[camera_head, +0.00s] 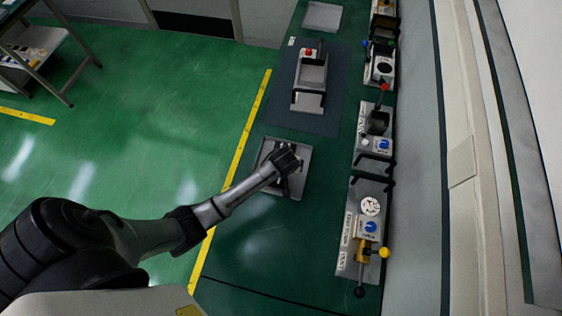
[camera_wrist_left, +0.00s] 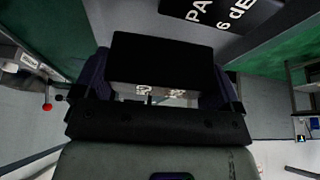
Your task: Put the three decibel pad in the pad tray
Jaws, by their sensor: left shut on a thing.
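My left gripper (camera_head: 286,165) is over the grey pad tray (camera_head: 301,182) on the green bench. In the left wrist view, the left gripper (camera_wrist_left: 160,85) is shut on a black block-shaped pad (camera_wrist_left: 165,50), with a finger on each side. Small pale markings on its near face are too small to read. Another dark pad (camera_wrist_left: 220,12), lettered "PA" and "6 dB", lies on the grey surface beyond it. Whether the held pad touches the tray cannot be told. My right gripper is not in view.
A grey unit with a red knob (camera_head: 308,52) stands on a dark mat (camera_head: 325,122) beyond the tray. Several devices with knobs and handles (camera_head: 370,225) line the bench's right side. A flat grey plate (camera_head: 322,17) lies at the far end. The bench nearer me is clear.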

